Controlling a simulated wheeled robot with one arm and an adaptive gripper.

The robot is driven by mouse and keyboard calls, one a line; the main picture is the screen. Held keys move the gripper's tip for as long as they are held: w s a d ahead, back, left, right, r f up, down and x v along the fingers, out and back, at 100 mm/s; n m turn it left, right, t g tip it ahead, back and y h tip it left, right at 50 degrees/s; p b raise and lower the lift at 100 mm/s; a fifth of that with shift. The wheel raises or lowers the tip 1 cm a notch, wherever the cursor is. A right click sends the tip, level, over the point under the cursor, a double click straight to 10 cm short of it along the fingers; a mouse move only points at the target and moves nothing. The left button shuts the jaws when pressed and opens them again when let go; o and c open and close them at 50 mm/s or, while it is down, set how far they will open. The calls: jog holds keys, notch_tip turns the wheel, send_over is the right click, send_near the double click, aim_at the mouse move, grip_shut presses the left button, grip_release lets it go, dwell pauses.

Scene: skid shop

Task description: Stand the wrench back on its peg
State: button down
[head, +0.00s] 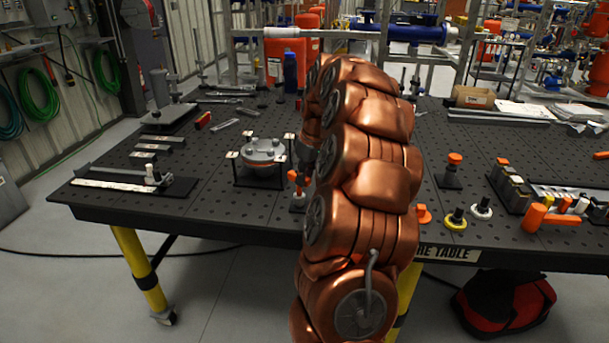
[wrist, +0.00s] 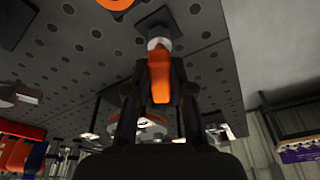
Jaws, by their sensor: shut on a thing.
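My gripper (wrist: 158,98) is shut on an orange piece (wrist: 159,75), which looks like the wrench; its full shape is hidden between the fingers. A pale round collar (wrist: 158,44) shows at its far end, in line with a small dark block (wrist: 155,22) on the table. I cannot tell whether the orange piece and the block touch. In the head view my arm hides most of my gripper (head: 306,160). A bit of orange (head: 294,176) shows just left of the arm, low over a small dark base (head: 298,201).
The black perforated table (head: 220,205) holds a round grey flange fixture (head: 263,152) to the left. To the right stand an orange-topped post (head: 454,160), yellow and white rings (head: 456,219), and a rack (head: 511,188) beside an orange tool (head: 535,215).

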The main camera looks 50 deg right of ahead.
jog(key=shift+f, duration=0.45)
jog(key=c, duration=0.9)
grip_release()
jog(key=shift+o, duration=1)
jog(key=shift+r, duration=0.1)
jog(key=shift+v, duration=1.5)
jog(key=shift+r, duration=0.15)
